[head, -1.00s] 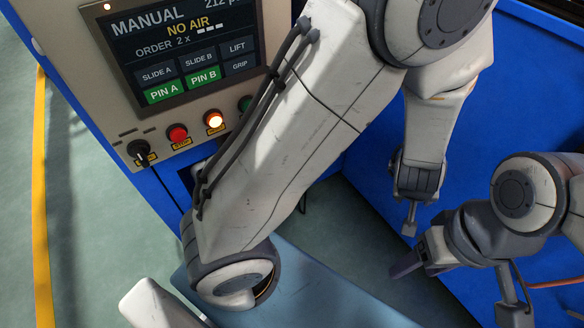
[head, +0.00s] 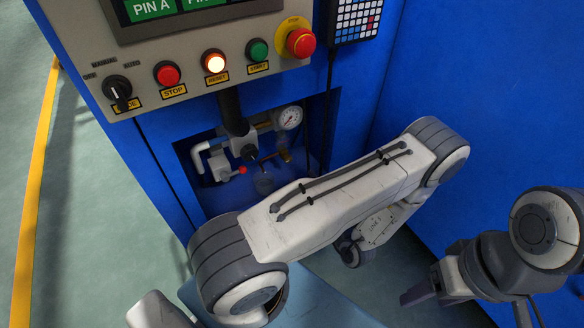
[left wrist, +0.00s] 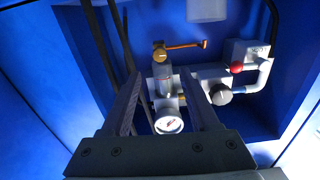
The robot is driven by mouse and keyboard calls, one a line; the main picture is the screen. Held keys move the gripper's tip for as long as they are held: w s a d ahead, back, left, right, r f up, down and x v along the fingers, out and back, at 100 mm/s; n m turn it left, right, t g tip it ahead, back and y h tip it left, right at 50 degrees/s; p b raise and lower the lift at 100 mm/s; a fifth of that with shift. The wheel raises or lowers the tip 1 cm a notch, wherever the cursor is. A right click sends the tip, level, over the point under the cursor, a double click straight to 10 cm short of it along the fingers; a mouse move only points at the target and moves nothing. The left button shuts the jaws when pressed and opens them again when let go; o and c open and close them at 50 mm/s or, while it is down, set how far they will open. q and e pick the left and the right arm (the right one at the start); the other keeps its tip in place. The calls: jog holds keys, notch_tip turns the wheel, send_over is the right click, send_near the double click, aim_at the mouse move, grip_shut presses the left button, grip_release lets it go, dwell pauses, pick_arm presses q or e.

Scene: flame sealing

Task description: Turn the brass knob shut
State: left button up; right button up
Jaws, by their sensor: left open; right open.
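The brass knob (head: 285,155) sits in the recess of the blue machine, right of the black regulator knob (head: 249,153) and below the gauge (head: 289,116). In the left wrist view the brass knob (left wrist: 160,55) shows ahead, with a thin copper-coloured piece running right from it. My left gripper (left wrist: 162,85) is open and empty, its fingers pointing into the recess. The knob appears between and beyond the fingertips, apart from them. In the head view my left arm hides that gripper. My right gripper (head: 418,293) is open at the lower right, away from the recess.
A red knob (left wrist: 236,68) and a pale bent pipe (left wrist: 262,78) stand right of the brass knob in the left wrist view. The control panel (head: 190,90) juts above the recess (head: 322,120). A dark cable hangs by the recess's right edge.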

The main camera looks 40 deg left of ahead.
aim_at(289, 160)
pick_arm(q)
jog(key=b+x, duration=0.3)
jog(key=x, duration=0.3)
jog(key=shift+w+a+f, duration=0.1)
jog(key=shift+a+f, duration=0.1)
jog(key=shift+a, duration=0.1)
jog(key=shift+w+a+r+b, duration=0.2)
jog(key=shift+a+b, duration=0.1)
jog(key=shift+a, duration=0.1)
grip_shut()
